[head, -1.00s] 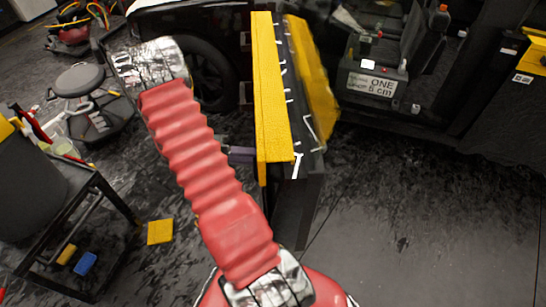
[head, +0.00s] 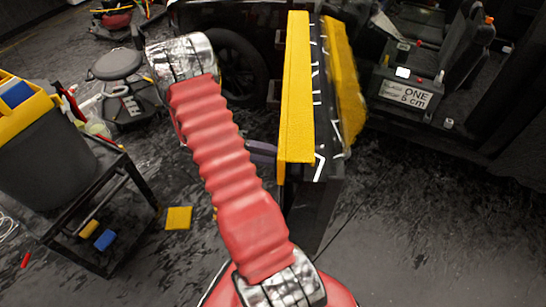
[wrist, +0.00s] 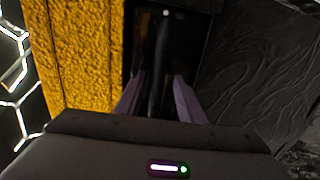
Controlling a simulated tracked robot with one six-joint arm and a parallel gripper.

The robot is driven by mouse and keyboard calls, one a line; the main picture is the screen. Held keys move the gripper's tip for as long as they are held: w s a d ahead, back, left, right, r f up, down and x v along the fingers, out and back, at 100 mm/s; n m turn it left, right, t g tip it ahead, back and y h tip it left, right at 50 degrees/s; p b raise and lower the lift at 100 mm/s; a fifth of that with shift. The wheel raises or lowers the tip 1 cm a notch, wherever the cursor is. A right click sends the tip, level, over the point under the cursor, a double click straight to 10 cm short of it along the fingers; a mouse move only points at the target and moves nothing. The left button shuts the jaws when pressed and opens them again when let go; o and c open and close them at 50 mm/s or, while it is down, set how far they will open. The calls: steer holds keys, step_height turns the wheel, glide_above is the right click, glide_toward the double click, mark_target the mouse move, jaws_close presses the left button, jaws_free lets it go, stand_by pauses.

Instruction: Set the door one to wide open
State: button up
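The door (head: 297,100) stands out from the dark car, seen nearly edge-on, with yellow padding on both sides of a dark edge. A sign reading ONE, 5 cm (head: 403,93) is on the car's sill to its right. My gripper (head: 262,150) shows only as a purple-grey piece behind my red arm, at the left side of the door. In the wrist view my gripper's two fingers (wrist: 158,97) are apart. A dark upright bar (wrist: 160,55) appears between or just beyond them; contact cannot be told. The door's yellow padding (wrist: 80,50) is to their left.
A black cart (head: 130,215) with a grey bin (head: 45,150) stands at the left. A stool (head: 122,75) is behind it. A yellow block (head: 178,218) lies on the floor near the cart. The dark floor (head: 430,230) at the right is clear.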

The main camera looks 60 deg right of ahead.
steer(key=v, duration=1.4)
stand_by(0.4)
steer(key=s+a+f+n+t+y, duration=0.2)
steer(key=a+f+n, duration=0.1)
steer(key=f+n, duration=0.2)
steer(key=a+r+n+t+y, duration=0.2)
steer(key=a+r+t, duration=0.1)
steer(key=a, duration=0.3)
steer(key=s+a+r+n+t+y, duration=0.1)
steer(key=s+a+r+n+t, duration=0.1)
steer(key=a+r+t, duration=0.5)
steer(key=s+a+r+n+t+y, duration=0.1)
steer(key=a+r+n+t, duration=0.3)
steer(key=a+r, duration=1.1)
steer(key=s+r+t, duration=0.1)
steer(key=t, duration=0.2)
steer(key=shift+s+a+r+t+y, duration=0.2)
steer(key=shift+r+t+y, duration=0.1)
steer(key=shift+r+t, duration=0.1)
steer(key=shift+c, duration=0.5)
